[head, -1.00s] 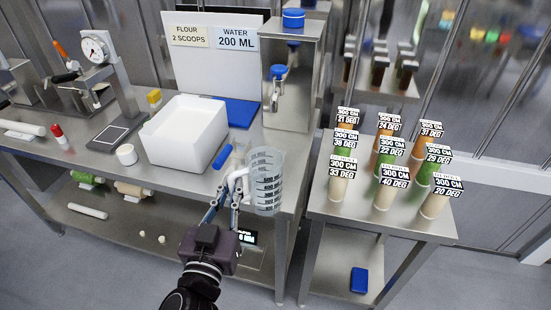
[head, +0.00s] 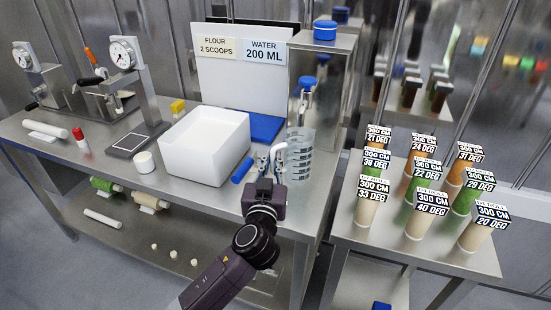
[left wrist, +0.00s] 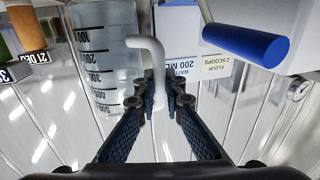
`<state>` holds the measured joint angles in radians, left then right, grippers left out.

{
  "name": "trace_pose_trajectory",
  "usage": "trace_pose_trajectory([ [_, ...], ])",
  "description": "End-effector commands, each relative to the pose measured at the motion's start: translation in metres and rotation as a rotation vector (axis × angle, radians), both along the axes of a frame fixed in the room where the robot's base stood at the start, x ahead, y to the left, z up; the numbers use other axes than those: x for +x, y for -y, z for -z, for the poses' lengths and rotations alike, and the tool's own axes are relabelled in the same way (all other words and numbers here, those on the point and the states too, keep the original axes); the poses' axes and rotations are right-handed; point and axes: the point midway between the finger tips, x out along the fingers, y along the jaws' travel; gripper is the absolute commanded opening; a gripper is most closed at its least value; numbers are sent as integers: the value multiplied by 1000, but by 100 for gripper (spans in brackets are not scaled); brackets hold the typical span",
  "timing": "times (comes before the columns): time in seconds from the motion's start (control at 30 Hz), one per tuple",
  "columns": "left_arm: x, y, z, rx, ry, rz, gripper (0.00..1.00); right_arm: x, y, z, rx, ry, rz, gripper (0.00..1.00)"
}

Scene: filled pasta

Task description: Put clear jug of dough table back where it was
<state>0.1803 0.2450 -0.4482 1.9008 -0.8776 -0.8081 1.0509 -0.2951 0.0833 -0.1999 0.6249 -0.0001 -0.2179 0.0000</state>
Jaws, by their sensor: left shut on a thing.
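The clear jug (head: 299,158) with dark level marks is at the right end of the dough table (head: 215,196), in front of the steel dispenser stand. It looks upright; I cannot tell whether its base touches the table. My left gripper (head: 268,163) is shut on the jug's white handle, on the jug's left side. In the left wrist view the jug (left wrist: 108,60) stands beside the fingertips (left wrist: 160,98), with the pale bent handle between them. My right gripper is not in view.
A white bin (head: 205,150) and a blue roller (head: 242,170) lie left of the jug. The dispenser stand (head: 335,80) rises behind it. A second table (head: 350,232) with several labelled cylinders is at right, across a gap.

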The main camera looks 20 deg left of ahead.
Motion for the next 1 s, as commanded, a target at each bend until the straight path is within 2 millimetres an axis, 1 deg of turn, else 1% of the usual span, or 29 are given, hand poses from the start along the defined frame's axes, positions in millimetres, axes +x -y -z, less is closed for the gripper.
trace_pose_trajectory([
  [0.03, 14, -3, -2, 5, 4, 0, 0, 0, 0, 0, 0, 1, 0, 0],
  [0.1, 27, -5, 0, 3, 3, 0, 0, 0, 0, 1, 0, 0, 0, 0],
  [0.2, 40, -8, -1, 3, 3, 0, 0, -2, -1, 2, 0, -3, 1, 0],
  [0.27, 44, -9, 0, 0, 1, 1, 0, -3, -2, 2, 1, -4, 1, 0],
  [0.37, 47, -9, 4, 0, 0, 1, 0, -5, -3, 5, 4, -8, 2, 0],
  [0.5, 47, -10, 25, 4, -1, 1, 0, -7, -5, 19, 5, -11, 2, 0],
  [0.6, 46, -9, 36, 2, 1, 2, 0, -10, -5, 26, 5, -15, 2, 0],
  [0.87, 46, -9, 35, -1, 1, 2, 0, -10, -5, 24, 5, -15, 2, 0],
  [1.0, 46, -9, 40, -1, 1, 1, 0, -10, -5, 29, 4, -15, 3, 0],
])
